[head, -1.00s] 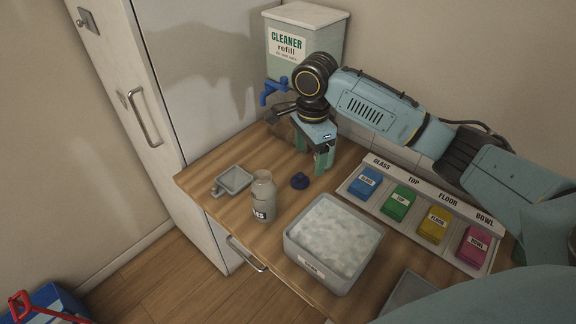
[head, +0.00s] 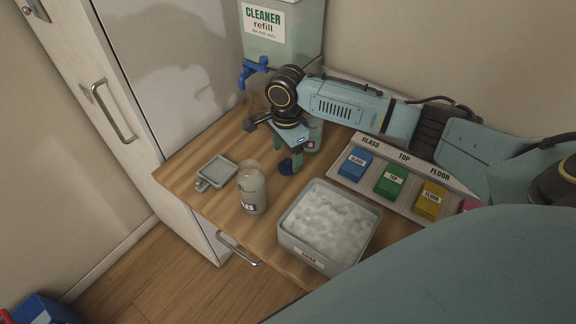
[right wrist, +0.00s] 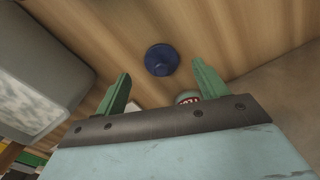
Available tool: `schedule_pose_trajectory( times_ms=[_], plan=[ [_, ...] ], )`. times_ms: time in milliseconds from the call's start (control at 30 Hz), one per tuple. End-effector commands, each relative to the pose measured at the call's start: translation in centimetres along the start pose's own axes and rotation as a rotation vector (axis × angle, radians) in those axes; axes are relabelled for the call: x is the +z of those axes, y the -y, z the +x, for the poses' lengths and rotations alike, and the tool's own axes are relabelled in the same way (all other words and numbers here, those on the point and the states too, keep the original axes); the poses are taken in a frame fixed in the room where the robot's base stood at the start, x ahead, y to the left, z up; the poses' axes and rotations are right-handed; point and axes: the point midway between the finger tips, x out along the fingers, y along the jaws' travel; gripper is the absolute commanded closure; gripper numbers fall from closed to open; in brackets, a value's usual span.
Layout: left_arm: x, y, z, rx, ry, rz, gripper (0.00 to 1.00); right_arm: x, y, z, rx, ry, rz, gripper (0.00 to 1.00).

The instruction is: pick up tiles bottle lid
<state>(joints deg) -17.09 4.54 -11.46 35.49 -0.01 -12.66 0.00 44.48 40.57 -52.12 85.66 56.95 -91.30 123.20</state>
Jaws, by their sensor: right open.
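The dark blue lid (head: 286,166) lies on the wooden counter, just right of the open-topped tiles bottle (head: 252,188), which stands upright with its label partly turned away. My right gripper (head: 287,157) is low over the lid and partly covers it in the head view. In the right wrist view the round lid (right wrist: 161,60) shows in line with the gap between the two spread green fingers of the right gripper (right wrist: 160,72). The gripper is open and the lid is not gripped. My left gripper is not in view.
A grey tub (head: 289,238) of pale contents stands in front right. A small grey dish (head: 214,172) is left of the bottle. The cleaner refill tank (head: 283,35) with blue tap (head: 252,68) is behind. A rack with coloured blocks (head: 394,180) lies right.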

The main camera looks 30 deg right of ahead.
Motion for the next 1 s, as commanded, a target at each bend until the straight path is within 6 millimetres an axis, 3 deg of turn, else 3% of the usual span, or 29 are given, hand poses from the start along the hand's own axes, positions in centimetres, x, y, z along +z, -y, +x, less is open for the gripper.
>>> schedule_pose_trajectory(
  times_ms=[200, 500, 867, 1000],
  plan=[
    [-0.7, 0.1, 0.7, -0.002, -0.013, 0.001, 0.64, -0.4, -0.1, 3.2, 0.002, -0.001, 0.001, 0.28],
    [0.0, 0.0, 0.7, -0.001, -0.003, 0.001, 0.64, -0.4, 0.0, 3.7, 0.000, -0.001, 0.000, 0.28],
    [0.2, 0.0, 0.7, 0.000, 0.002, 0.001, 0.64, -0.4, 0.0, 3.6, 0.000, -0.001, 0.000, 0.74],
    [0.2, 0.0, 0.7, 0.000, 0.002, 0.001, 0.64, -0.4, 0.0, 3.6, 0.000, -0.001, 0.000, 0.75]
  ],
)
